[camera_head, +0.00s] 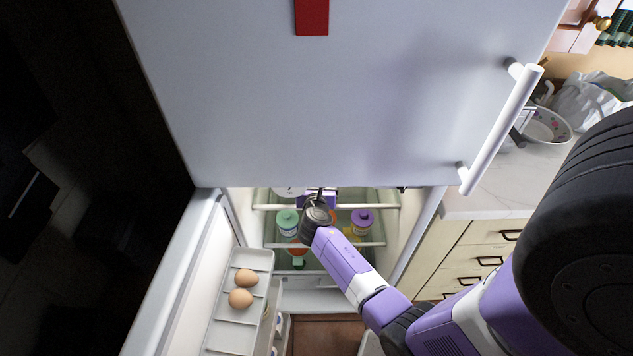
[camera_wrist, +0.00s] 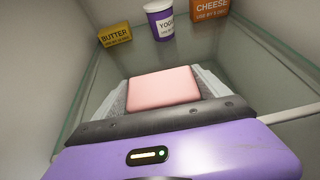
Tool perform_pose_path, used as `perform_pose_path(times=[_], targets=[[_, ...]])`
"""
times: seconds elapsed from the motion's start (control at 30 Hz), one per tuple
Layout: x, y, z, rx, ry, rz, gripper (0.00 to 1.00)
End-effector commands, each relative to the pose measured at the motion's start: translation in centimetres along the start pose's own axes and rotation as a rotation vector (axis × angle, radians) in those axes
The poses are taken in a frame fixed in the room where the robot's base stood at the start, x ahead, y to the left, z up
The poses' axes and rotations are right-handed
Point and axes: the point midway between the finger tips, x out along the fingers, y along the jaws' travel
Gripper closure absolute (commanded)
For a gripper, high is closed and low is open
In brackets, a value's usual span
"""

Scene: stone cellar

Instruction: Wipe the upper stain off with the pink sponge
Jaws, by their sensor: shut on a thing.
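The pink sponge (camera_wrist: 163,87) is between the two grey fingers of my gripper (camera_wrist: 162,94) in the wrist view. My gripper is shut on it. In the head view my gripper (camera_head: 318,196) reaches into the open lower part of the fridge, and the upper door's bottom edge partly hides it. The sponge is hidden in the head view. I cannot make out any stain, upper or other, in either view. The glass shelf (camera_wrist: 105,72) lies beyond and around the sponge; I cannot tell whether the sponge touches it.
At the shelf's back stand a butter box (camera_wrist: 116,35), a yogurt cup (camera_wrist: 160,22) and a cheese box (camera_wrist: 210,8). Green-lidded (camera_head: 287,217) and purple-lidded (camera_head: 362,217) jars are near my gripper. Eggs (camera_head: 240,298) lie in the door tray (camera_head: 224,335). The upper door (camera_head: 330,110) hangs above.

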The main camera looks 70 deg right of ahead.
Motion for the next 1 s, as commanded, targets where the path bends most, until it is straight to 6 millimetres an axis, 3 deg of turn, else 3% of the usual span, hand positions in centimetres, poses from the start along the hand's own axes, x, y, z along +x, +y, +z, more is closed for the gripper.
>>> perform_pose_path(times=[0.43,1.0], targets=[[-0.6,0.0,0.3,-0.001,0.0,0.001,0.52],[-6.2,-0.1,-2.0,-0.002,0.0,0.003,0.52]])
